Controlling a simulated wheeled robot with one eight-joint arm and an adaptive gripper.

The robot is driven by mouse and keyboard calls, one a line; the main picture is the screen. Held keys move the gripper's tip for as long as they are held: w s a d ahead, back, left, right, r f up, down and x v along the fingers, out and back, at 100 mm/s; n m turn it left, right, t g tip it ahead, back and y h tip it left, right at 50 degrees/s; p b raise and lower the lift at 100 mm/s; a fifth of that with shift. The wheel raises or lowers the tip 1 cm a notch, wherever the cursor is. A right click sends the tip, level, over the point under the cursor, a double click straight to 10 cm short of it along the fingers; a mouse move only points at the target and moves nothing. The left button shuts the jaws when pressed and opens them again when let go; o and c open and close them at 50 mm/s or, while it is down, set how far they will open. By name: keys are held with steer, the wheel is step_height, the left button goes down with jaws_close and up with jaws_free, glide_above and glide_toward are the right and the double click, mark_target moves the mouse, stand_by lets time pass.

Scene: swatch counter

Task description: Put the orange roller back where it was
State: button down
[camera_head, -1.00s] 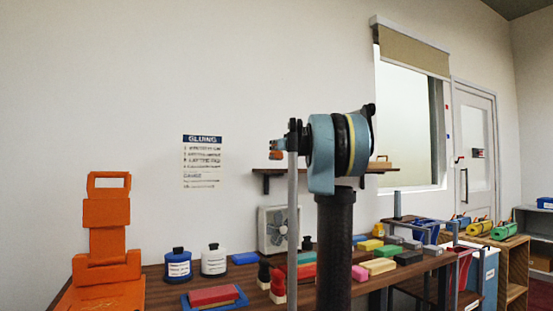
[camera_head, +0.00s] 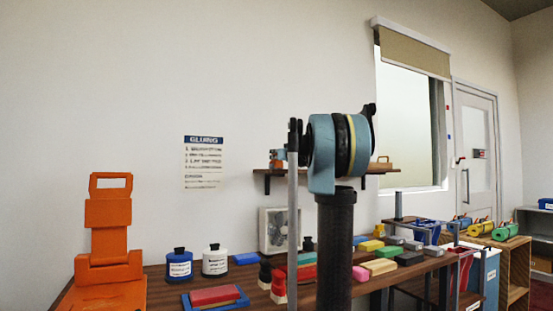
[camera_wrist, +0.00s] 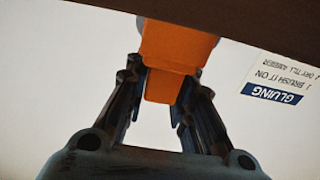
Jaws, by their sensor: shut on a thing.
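The orange roller (camera_wrist: 170,55) is between the two dark fingers of my gripper (camera_wrist: 165,85) in the wrist view. My gripper is shut on it. In the head view my gripper (camera_head: 278,154) is small and partly hidden by a grey upright of mine. A bit of orange shows under it, just over the left part of the brown wall shelf (camera_head: 340,170). A dark brown board crosses the top of the wrist view, and the roller's far end meets its edge there. I cannot tell whether they touch.
A gluing poster (camera_head: 203,162) hangs left of the shelf. Below are a counter with a large orange stand (camera_head: 108,225), blue (camera_head: 179,265) and white (camera_head: 215,261) bottles, a fan (camera_head: 272,230) and several coloured blocks. A wooden block (camera_head: 381,165) sits on the shelf's right end.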

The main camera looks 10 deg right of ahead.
steer(key=shift+d+f, duration=0.15)
steer(key=shift+f, duration=0.4)
steer(key=c, duration=1.4)
jaws_free()
steer(key=shift+s+d, duration=0.1)
steer(key=shift+s, duration=0.05)
steer(key=shift+o, duration=0.2)
steer(key=shift+r, duration=0.15)
steer(key=shift+w+r, duration=0.15)
steer(key=shift+w, duration=0.25)
steer(key=v, duration=1.2)
steer(key=shift+s+r, duration=0.15)
steer(key=shift+r, duration=0.2)
